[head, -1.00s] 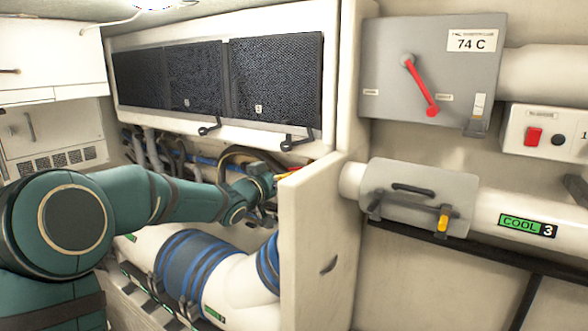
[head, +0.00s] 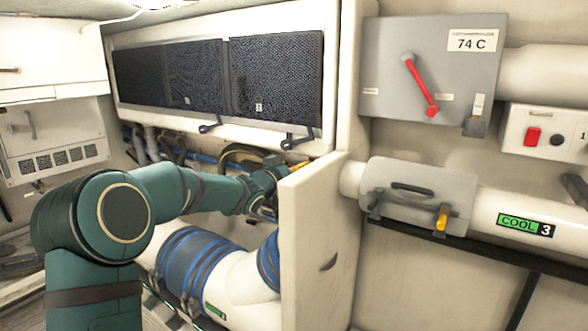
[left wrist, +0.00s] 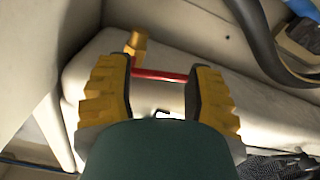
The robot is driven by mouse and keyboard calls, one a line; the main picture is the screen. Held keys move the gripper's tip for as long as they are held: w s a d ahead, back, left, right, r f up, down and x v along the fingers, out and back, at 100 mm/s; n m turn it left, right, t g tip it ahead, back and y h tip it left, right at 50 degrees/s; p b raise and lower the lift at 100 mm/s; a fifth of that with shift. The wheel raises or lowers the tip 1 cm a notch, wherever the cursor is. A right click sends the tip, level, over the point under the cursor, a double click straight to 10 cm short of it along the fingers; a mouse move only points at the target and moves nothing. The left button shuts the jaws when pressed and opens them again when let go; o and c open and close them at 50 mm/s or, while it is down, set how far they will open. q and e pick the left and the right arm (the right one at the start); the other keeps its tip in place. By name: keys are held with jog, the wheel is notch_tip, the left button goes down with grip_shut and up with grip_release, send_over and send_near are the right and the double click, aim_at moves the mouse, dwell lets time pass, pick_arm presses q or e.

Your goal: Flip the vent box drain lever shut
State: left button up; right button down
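My left gripper (left wrist: 159,68) is open in the left wrist view, one yellow-and-black finger on each side. A thin red bar (left wrist: 160,75) with a yellow end piece (left wrist: 137,46) lies across the gap between the fingertips. It looks like a lever; I cannot tell whether either finger touches it. In the head view my left gripper (head: 266,195) is at the white partition's left edge, below the black mesh panels, and its fingers are largely hidden. A vent box drain lever is not labelled in any view. My right gripper is not in view.
The white partition (head: 312,235) stands just right of my left gripper. Below is a pale duct with blue bands (head: 188,262); cables run behind. On the right are a grey box with a red lever (head: 420,84) and a COOL 3 pipe (head: 480,215).

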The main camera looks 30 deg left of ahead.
pick_arm(q)
jog(key=shift+a+r+m+b, duration=0.1)
jog(key=shift+r+m+b, duration=0.3)
jog(key=shift+m, duration=0.4)
jog(key=shift+r+m, duration=0.1)
jog(key=shift+m, duration=0.4)
jog(key=o, duration=1.3)
jog(key=shift+a, duration=0.1)
jog(key=s, duration=0.4)
jog(key=s+a, duration=0.1)
jog(key=s, duration=0.6)
jog(key=shift+s+a, duration=0.3)
jog(key=shift+s, duration=0.1)
